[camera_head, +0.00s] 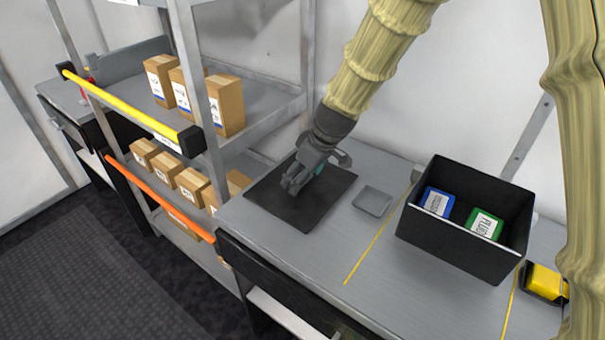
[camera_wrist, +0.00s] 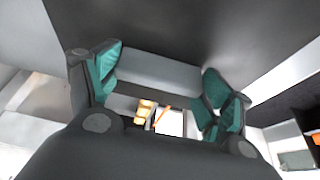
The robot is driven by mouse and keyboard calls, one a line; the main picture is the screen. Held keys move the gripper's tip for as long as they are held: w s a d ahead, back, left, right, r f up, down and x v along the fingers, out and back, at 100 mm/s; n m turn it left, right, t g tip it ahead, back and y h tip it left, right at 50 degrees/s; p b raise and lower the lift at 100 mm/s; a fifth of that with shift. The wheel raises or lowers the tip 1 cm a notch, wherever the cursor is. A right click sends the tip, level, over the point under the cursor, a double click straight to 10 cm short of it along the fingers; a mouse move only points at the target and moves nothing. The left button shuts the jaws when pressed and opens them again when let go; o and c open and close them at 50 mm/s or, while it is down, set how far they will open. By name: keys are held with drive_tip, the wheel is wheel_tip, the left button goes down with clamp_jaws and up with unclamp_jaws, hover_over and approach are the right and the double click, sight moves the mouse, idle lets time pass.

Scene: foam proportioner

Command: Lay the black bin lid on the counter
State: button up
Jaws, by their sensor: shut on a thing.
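The black bin lid (camera_head: 318,208) is a flat dark square at the left end of the grey counter (camera_head: 300,252). It looks level, on or just above the surface; I cannot tell whether it touches. My gripper (camera_head: 297,180) is over the lid's middle and shut on it. In the wrist view, my gripper (camera_wrist: 160,75) has teal-padded fingers on either side of a grey bar, which looks like the lid's handle. The lid's dark underside or top (camera_wrist: 215,30) fills the upper part there. The black bin (camera_head: 450,252) stands open to the right with a blue box (camera_head: 437,202) and a green box (camera_head: 485,224) inside.
A small grey square dish (camera_head: 373,201) lies just right of the lid. Yellow lines (camera_head: 368,255) cross the counter. A yellow-and-black item (camera_head: 545,282) is right of the bin. Shelves with cardboard boxes (camera_head: 228,104) and yellow and orange bars (camera_head: 130,108) stand left.

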drive_tip(key=shift+f, duration=0.15)
drive_tip(key=o, duration=1.1)
drive_tip(key=shift+c, duration=0.2)
drive_tip(key=v, duration=1.2)
drive_tip(key=shift+r+b, duration=0.25)
drive_tip(key=shift+b, duration=0.05)
drive_tip(key=shift+a, duration=0.1)
